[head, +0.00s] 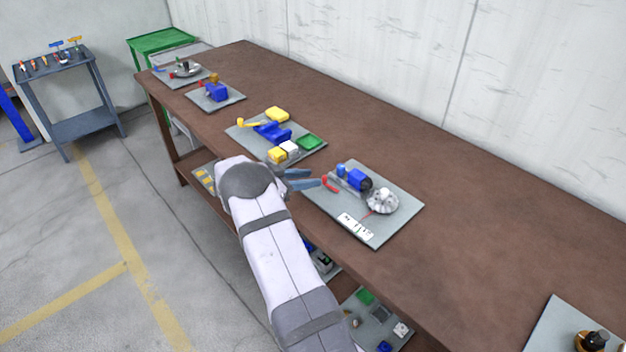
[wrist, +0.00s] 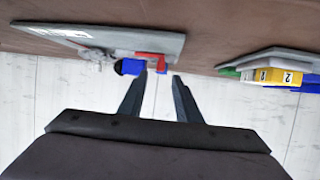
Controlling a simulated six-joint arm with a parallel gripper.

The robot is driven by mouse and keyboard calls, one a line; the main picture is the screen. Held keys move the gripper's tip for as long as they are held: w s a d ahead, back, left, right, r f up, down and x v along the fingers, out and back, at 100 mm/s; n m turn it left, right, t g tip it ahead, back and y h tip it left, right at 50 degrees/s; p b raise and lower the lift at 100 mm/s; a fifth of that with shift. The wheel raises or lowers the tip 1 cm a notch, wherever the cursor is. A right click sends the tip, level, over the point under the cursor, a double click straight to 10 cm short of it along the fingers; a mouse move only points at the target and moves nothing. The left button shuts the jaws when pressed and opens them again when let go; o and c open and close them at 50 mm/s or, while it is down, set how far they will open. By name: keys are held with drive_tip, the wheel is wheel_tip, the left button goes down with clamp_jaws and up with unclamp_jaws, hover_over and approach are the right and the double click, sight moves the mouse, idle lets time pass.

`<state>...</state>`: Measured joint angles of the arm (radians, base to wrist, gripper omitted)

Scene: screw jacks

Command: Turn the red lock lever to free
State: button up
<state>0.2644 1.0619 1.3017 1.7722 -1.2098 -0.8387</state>
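The red lock lever (head: 331,184) is on a grey board (head: 400,222), at the left end of a blue jack body (head: 359,180). In the wrist view the red lever (wrist: 152,57) shows just beyond my fingertips, beside the blue part (wrist: 130,67). My gripper (head: 314,178) is at the board's left edge, close to the lever. In the wrist view my gripper (wrist: 159,76) has its two fingers apart with nothing between them. I cannot tell whether a fingertip touches the lever.
A grey-white round part (head: 382,201) and a white label plate (head: 355,226) share the board. A neighbouring board (head: 235,130) carries yellow, blue and green parts.

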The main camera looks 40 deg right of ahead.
sight(323, 179)
idle(0.3)
drive_tip(key=s+h, duration=0.1)
drive_tip(key=s+n+t+h+b, duration=0.1)
drive_tip(key=s+f+n+h, duration=0.1)
drive_tip(key=s, duration=0.1)
drive_tip(key=shift+s+d+t+h, duration=0.1)
drive_tip(key=shift+d+t+h, duration=0.2)
drive_tip(key=shift+d+t, duration=0.1)
drive_tip(key=shift+s+a+f+n+t+h+b, duration=0.15)
drive_tip(key=shift+n+t+b, duration=0.1)
drive_tip(key=shift+t, duration=0.15)
drive_tip(key=shift+s+a+n+t+h+b, duration=0.15)
drive_tip(key=shift+n+t, duration=0.1)
drive_tip(key=shift+t, duration=0.15)
drive_tip(key=a+n+t, duration=0.1)
drive_tip(key=a+f+n+t, duration=0.1)
drive_tip(key=t, duration=0.1)
drive_tip(key=a+f+n+t, duration=0.1)
drive_tip(key=t, duration=0.1)
drive_tip(key=shift+y+b, duration=0.35)
drive_tip(key=shift+y, duration=0.05)
drive_tip(key=shift+p+x, duration=1.15)
drive_tip(key=shift+x, duration=2.5)
drive_tip(key=shift+w+r, duration=0.1)
clamp_jaws()
